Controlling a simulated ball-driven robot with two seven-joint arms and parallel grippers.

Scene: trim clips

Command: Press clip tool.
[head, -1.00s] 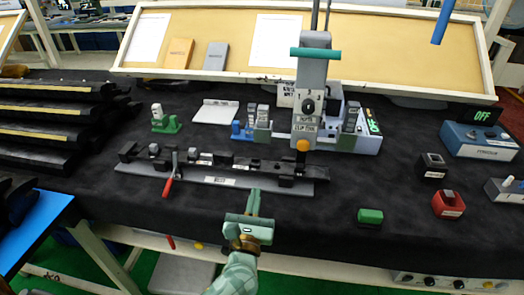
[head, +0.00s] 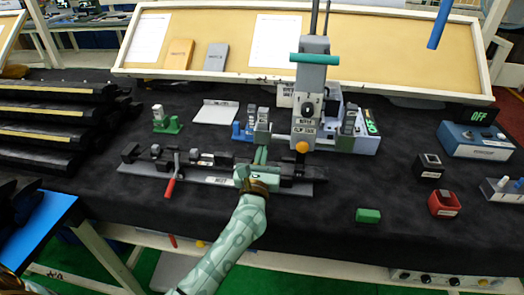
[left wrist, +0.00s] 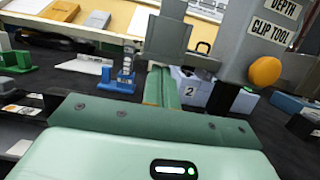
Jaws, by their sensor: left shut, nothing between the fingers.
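The clip tool (head: 310,88) is a tall grey body with a green bar handle at its top, an orange knob low down and a label; it hangs from dark rods. In the left wrist view its grey body (left wrist: 250,35) fills the upper right, with the orange knob close by. My left gripper (head: 262,152) is shut and empty, pointing away over the long dark rail fixture (head: 215,178), left of the tool's lower end. Its green fingers (left wrist: 163,88) show together in the left wrist view. I cannot tell whether they touch the tool. My right gripper is not in view.
A red-handled lever (head: 170,187) sits on the fixture. A blue holder (head: 239,132) and a green holder (head: 167,122) stand behind. A green block (head: 368,215), a red box (head: 444,203) and an OFF-display box (head: 478,138) are at right. Dark mat around the green block is free.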

